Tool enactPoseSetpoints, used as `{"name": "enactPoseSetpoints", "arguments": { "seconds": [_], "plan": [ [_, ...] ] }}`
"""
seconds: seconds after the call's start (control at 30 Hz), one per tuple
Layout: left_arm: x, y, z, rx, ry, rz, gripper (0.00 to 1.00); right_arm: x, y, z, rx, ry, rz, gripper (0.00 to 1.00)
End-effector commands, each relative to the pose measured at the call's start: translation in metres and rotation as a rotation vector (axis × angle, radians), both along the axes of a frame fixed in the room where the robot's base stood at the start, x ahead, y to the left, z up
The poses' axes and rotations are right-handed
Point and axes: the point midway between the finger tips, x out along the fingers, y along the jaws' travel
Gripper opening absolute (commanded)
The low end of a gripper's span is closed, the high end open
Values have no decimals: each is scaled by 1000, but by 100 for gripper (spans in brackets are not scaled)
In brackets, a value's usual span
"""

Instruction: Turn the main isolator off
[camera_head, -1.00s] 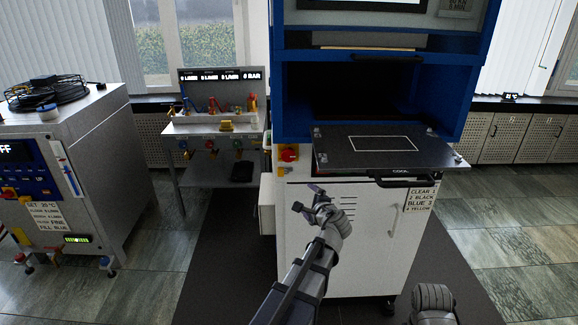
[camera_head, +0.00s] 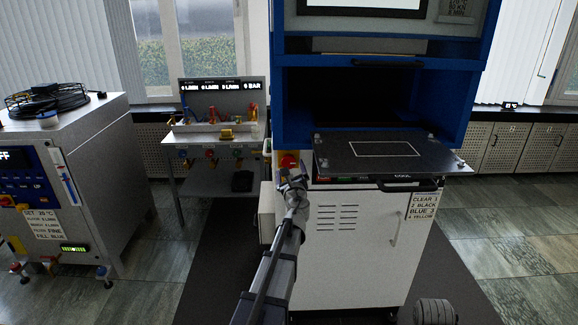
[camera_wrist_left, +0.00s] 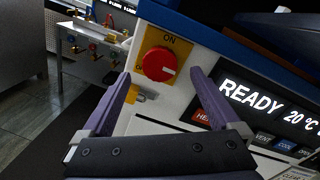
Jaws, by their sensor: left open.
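The main isolator is a red rotary knob on a yellow plate at the press's front left corner. In the left wrist view the red knob (camera_wrist_left: 159,64) faces me, with "ON" printed above it and a pale mark on its face. In the head view the isolator (camera_head: 288,160) shows just above my left gripper (camera_head: 292,181). In the left wrist view my left gripper (camera_wrist_left: 160,85) is open and empty, one finger on each side of the knob's line, short of it. I cannot tell the exact gap.
The press display (camera_wrist_left: 265,100) reads "READY 20 °C", with buttons below. A brass padlock-like piece (camera_wrist_left: 148,93) hangs under the isolator. The platen shelf (camera_head: 385,152) juts out to the right. A bench with valves (camera_head: 215,130) stands behind left, a chiller unit (camera_head: 85,140) further left.

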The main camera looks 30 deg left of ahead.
Motion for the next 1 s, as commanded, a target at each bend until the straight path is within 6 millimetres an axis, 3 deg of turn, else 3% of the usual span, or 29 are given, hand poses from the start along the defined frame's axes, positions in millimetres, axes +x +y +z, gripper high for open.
{"name": "enactPoseSetpoints", "arguments": {
  "seconds": [0.03, 0.23, 0.57, 1.0],
  "plan": [
    [11, 7, 0, -1, 0, 1, 96, 0, 0, 0, 0, 0, 0, 50],
    [33, 23, 0, -1, 0, 1, 96, 0, 0, 0, 0, 0, 0, 50],
    [36, 26, 0, -2, -1, 0, 96, 0, 0, 0, 0, 0, 0, 50],
    [35, 26, 0, -2, -1, 1, 47, 0, 0, 0, 0, 0, 0, 50]
  ]
}}
